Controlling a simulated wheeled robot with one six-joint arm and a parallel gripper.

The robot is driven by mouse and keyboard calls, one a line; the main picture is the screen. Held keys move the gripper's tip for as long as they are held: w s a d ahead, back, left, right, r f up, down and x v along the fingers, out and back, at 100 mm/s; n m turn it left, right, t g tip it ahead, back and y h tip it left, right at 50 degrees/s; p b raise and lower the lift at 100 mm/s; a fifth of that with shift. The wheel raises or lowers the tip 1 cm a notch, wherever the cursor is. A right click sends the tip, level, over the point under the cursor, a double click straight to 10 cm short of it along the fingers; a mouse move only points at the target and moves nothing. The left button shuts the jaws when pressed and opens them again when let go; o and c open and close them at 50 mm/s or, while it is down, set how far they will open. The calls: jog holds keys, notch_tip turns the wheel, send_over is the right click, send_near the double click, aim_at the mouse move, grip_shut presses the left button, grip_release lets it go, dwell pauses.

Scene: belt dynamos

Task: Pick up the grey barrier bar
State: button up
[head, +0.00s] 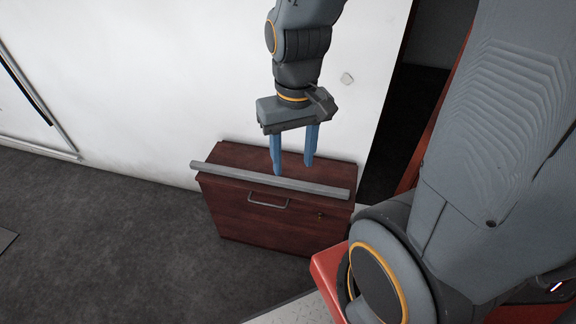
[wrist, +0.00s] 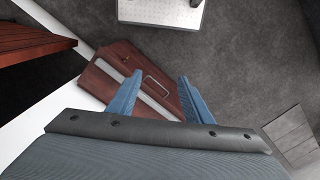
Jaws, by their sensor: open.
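The grey barrier bar (head: 270,182) lies along the top of a dark red wooden cabinet (head: 262,215) in the head view, and its left end sticks out past the cabinet's edge. My gripper (head: 292,172) has its two blue fingers apart and pointing down, over the bar's middle to right part. In the wrist view the bar (wrist: 153,103) runs diagonally between the fingers of my gripper (wrist: 154,90), with nothing held. Part of the bar is hidden behind the fingers there. I cannot tell how far the fingertips are above the bar.
A white wall (head: 150,80) stands close behind the cabinet. A dark doorway opens to its right. In the wrist view a light perforated platform (wrist: 163,10) shows at the top and a reddish-brown wooden piece (wrist: 30,42) at the left.

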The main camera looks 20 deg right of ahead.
jog(key=w+f+m+y+b, duration=0.4)
jog(key=w+f+m+b, duration=0.3)
jog(key=w+f+m, duration=0.65)
jog(key=m+t+b, duration=0.3)
jog(key=m+b, duration=0.1)
jog(key=m, duration=0.7)
send_near(265, 176)
jog(key=shift+w+a+f+m+t+y+b, duration=0.1)
jog(key=shift+w+f+m+t+y+b, duration=0.1)
jog(key=shift+f, duration=0.4)
jog(key=shift+w+a+f+m+t+y+b, duration=0.1)
jog(key=shift+f+b, duration=0.05)
jog(key=shift+f, duration=0.4)
jog(key=x, duration=0.3)
jog(key=b+x, duration=0.1)
jog(key=x, duration=0.1)
jog(key=shift+s+a+f, duration=0.15)
jog(key=shift+s+f, duration=0.1)
jog(key=shift+f, duration=0.2)
grip_shut()
